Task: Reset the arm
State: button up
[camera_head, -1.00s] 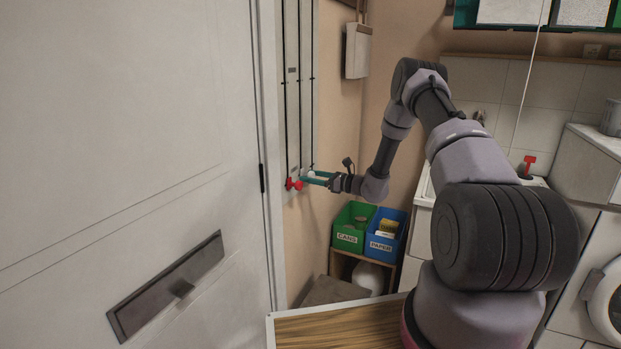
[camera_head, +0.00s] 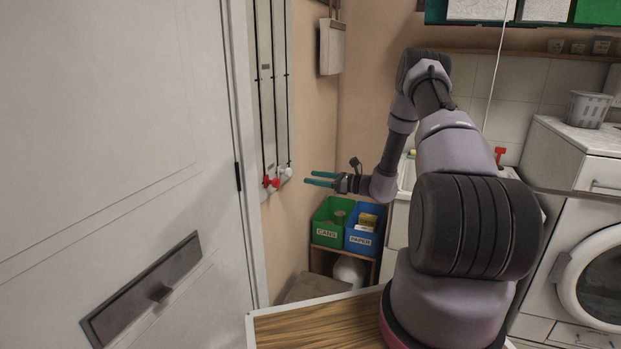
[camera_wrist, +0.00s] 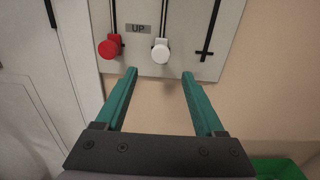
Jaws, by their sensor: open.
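My gripper (camera_head: 318,179) is at the end of my outstretched arm, its two teal fingers pointing left towards a wall panel (camera_head: 265,85). The fingers are apart with nothing between them, as the wrist view also shows (camera_wrist: 158,75). In the wrist view the red knob (camera_wrist: 110,48) is ahead on the left, beside an "UP" label, and the white knob (camera_wrist: 160,52) is ahead near the middle. A gap separates the fingertips from both knobs.
A white door (camera_head: 110,130) fills the left. Below my gripper are a green CANS bin (camera_head: 326,232) and a blue PAPER bin (camera_head: 360,241) on a shelf. A wooden-topped surface (camera_head: 320,325) is at the front.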

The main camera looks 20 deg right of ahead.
jog(key=s+a+r+n+g+h, duration=0.2)
jog(key=s+a+r+n+g, duration=0.3)
jog(key=s+r, duration=0.45)
jog(key=s+a+r+n+g+h, duration=0.2)
jog(key=s+a+r+n+g, duration=0.35)
jog(key=r, duration=0.75)
jog(key=s+d+r+n+t+h, duration=0.2)
jog(key=s+r+n+h, duration=0.1)
jog(key=s, duration=0.5)
jog(key=s+d+r+n+t+h, duration=0.2)
jog(key=s+d+r+n, duration=0.1)
jog(key=s, duration=0.5)
jog(key=s+d+r+n+t+h, duration=0.3)
jog(key=s+r, duration=0.3)
jog(key=s, duration=0.2)
jog(key=shift+r+n+h, duration=0.2)
jog(key=shift+n+h, duration=0.1)
jog(key=shift+n, duration=0.55)
